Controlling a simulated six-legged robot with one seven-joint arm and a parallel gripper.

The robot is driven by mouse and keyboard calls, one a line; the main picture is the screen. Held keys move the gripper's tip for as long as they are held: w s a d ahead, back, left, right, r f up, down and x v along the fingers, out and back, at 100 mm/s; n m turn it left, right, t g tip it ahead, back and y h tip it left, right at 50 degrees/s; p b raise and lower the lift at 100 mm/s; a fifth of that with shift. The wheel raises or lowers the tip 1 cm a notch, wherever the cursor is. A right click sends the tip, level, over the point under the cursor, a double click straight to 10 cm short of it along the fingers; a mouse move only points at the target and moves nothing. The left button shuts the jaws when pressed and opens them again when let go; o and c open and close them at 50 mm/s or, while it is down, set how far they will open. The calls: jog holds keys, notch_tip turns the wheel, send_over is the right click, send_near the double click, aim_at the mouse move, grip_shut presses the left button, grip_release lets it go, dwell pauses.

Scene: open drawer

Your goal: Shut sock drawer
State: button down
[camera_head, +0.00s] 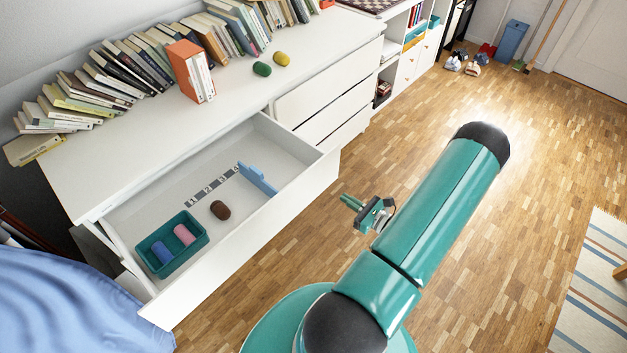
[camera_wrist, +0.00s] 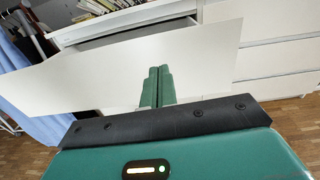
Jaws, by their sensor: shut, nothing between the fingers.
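The sock drawer (camera_head: 250,226) is pulled well out of the white dresser (camera_head: 150,150) in the head view. Inside are a teal box (camera_head: 172,268) holding a blue roll and a pink roll, a brown rolled item (camera_head: 220,210), a light blue divider (camera_head: 258,180) and a dark numbered strip (camera_head: 212,187). My gripper (camera_head: 348,202) is right of the drawer front, apart from it in the head view. In the wrist view my gripper (camera_wrist: 158,72) has its green fingers together and empty, pointing at the white drawer front (camera_wrist: 100,78). Whether the fingertips touch it is unclear.
A blue cloth (camera_head: 70,305) hangs at the lower left, close to the drawer's near end. Wooden floor (camera_head: 420,130) is clear to the right.

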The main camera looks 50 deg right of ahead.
send_near(310, 173)
jog(key=shift+m+h, duration=0.3)
jog(key=w, duration=0.6)
jog(key=shift+w+a, duration=0.2)
jog(key=shift+w, duration=0.2)
jog(key=shift+w, duration=0.1)
